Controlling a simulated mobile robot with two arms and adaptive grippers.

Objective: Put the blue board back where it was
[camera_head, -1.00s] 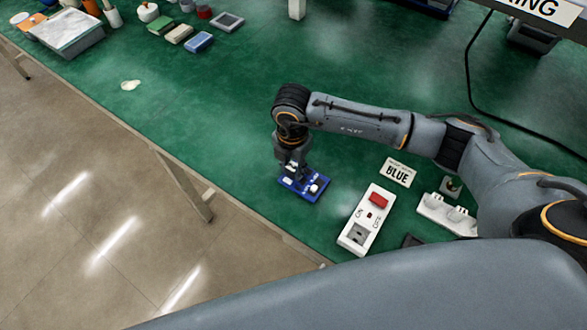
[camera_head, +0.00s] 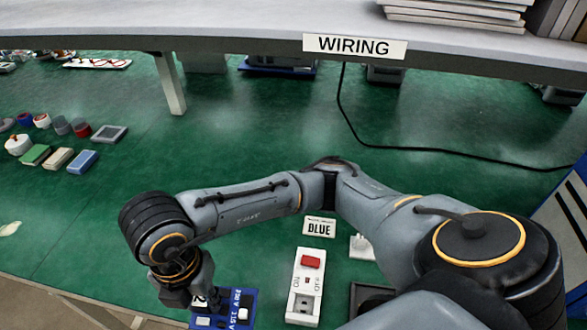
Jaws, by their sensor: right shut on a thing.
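The blue board (camera_head: 247,297) is at the bottom of the view, partly cut off by the frame's lower edge. It carries small white parts. My right gripper (camera_head: 203,301) points down and is shut on the board's left part, and the fingertips are partly hidden. Whether the board rests on the green bench top or is just above it, I cannot tell. My left gripper is not in view.
A white switch box (camera_head: 305,286) with a red switch stands right of the board. A white socket block (camera_head: 362,247) is beyond it. A shelf with a "WIRING" sign (camera_head: 355,46) spans the back. A black cable (camera_head: 440,149) crosses the bench. The green bench's (camera_head: 240,150) middle is clear.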

